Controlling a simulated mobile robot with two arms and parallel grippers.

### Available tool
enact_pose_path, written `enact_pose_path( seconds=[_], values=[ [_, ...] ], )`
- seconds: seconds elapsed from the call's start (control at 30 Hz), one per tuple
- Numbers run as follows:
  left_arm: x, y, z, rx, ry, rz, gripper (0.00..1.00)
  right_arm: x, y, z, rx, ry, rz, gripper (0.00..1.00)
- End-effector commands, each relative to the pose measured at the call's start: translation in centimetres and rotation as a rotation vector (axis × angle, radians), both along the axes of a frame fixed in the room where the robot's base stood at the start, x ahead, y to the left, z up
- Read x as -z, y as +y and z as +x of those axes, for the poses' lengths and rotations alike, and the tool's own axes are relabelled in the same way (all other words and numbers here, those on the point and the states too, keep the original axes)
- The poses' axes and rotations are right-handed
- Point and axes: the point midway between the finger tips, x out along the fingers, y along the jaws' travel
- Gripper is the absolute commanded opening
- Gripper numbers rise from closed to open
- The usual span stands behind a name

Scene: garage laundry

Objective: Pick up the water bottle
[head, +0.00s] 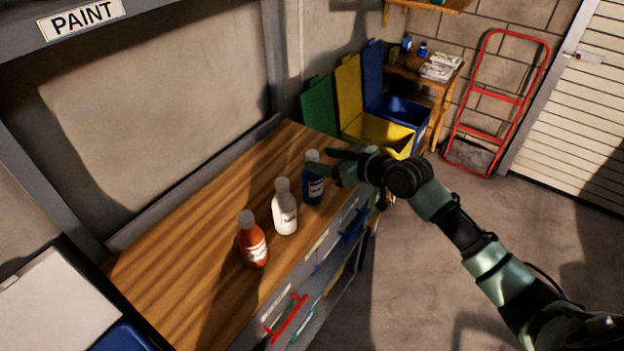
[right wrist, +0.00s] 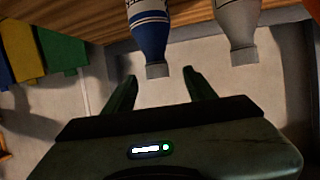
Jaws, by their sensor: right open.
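Three capped bottles stand upright in a row on the wooden bench: a blue one (head: 313,190), a white one (head: 285,212) and an orange-red one (head: 253,245). Their labels are too small to read, so I cannot tell which is the water bottle. My right gripper (head: 334,163) is open at the blue bottle's cap, on its right side. The upside-down right wrist view shows the blue bottle (right wrist: 150,32) just beyond and between the open fingertips (right wrist: 160,74), with the white bottle (right wrist: 238,28) to the right. Nothing is held. My left gripper is out of view.
The wooden bench (head: 190,275) has free top around the bottles. Drawers and a red handle (head: 287,318) are on its front. Green, yellow and blue bins (head: 378,135) stand beyond it. The floor (head: 420,280) at right is clear.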

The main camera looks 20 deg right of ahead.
Motion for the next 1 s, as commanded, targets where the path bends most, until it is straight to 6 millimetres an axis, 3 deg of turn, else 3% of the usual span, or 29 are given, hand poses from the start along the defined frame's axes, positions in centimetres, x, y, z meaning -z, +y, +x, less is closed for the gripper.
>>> enact_pose_path(
  seconds=[0.33,0.67,0.87,1.0],
  values=[
    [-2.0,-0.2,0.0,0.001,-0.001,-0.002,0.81,2.1,1.7,3.6,0.000,0.000,0.001,0.56],
    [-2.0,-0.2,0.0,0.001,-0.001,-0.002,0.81,2.6,1.9,4.1,0.000,0.000,-0.002,0.56],
    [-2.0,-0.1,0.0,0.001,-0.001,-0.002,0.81,2.6,1.9,4.1,0.000,0.000,-0.002,0.00],
    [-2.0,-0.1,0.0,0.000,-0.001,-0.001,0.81,2.6,1.9,4.1,0.001,0.000,-0.002,0.00]
  ],
)
